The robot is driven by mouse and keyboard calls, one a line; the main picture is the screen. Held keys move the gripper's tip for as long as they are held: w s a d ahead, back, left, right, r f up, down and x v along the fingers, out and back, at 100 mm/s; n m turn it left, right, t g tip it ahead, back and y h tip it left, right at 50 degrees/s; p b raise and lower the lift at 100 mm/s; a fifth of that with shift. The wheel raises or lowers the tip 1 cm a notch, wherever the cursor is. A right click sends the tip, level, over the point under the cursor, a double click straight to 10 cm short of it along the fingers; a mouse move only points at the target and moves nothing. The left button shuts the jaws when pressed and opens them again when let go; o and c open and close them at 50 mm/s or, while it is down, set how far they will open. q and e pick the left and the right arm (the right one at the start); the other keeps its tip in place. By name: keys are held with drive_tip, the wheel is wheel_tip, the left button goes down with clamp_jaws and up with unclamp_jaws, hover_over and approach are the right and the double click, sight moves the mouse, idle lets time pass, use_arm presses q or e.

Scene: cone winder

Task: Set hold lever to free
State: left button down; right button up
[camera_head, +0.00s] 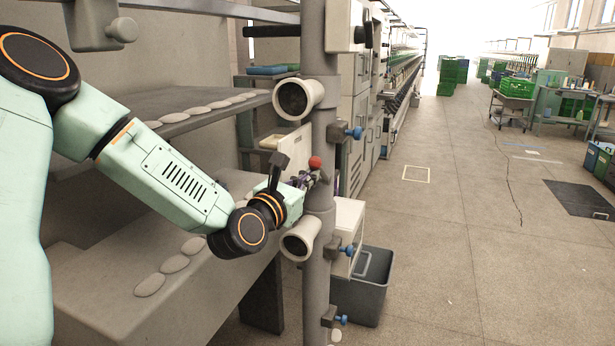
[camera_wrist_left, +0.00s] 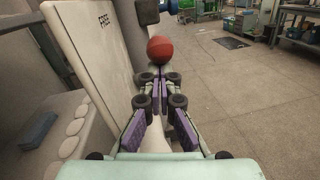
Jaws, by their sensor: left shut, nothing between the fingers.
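The hold lever shows by its red ball knob (camera_head: 315,162) at the grey column, in the middle of the head view. In the left wrist view the red knob (camera_wrist_left: 163,49) stands just beyond my fingertips. A pale plate marked FREE (camera_wrist_left: 104,22) is left of the knob in the wrist view. My left gripper (camera_head: 308,179) is at the column, close below the knob. In the wrist view its purple-padded fingers (camera_wrist_left: 160,88) are shut with nothing between them. The lever's shaft is mostly hidden by the fingers. My right gripper is not in view.
The grey column (camera_head: 318,120) carries pale round cups (camera_head: 298,97) and blue-knobbed clamps (camera_head: 346,132). Shelves with flat pale pieces (camera_head: 172,264) lie left. A grey bin (camera_head: 365,290) stands right of the column's lower part. The aisle floor to the right is open.

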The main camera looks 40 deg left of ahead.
sight(310, 159)
use_arm(q)
drive_tip(key=shift+w+a+r+g+p, duration=0.1)
drive_tip(key=shift+w+r+g+p, duration=0.1)
drive_tip(key=shift+r+g+p, duration=0.25)
drive_tip(key=shift+w+r+g+p, duration=0.2)
drive_tip(key=shift+r+g+p, duration=0.05)
drive_tip(key=shift+r+p, duration=0.4)
drive_tip(key=shift+w+a+r+h+p, duration=0.15)
drive_tip(key=shift+w+r+h+p, duration=0.15)
drive_tip(key=shift+w+r+p, duration=0.25)
drive_tip(key=shift+w+a+r+g+p, duration=0.1)
drive_tip(key=shift+w+r+g+p, duration=0.4)
drive_tip(key=shift+g, duration=0.3)
drive_tip(key=shift+f, duration=0.2)
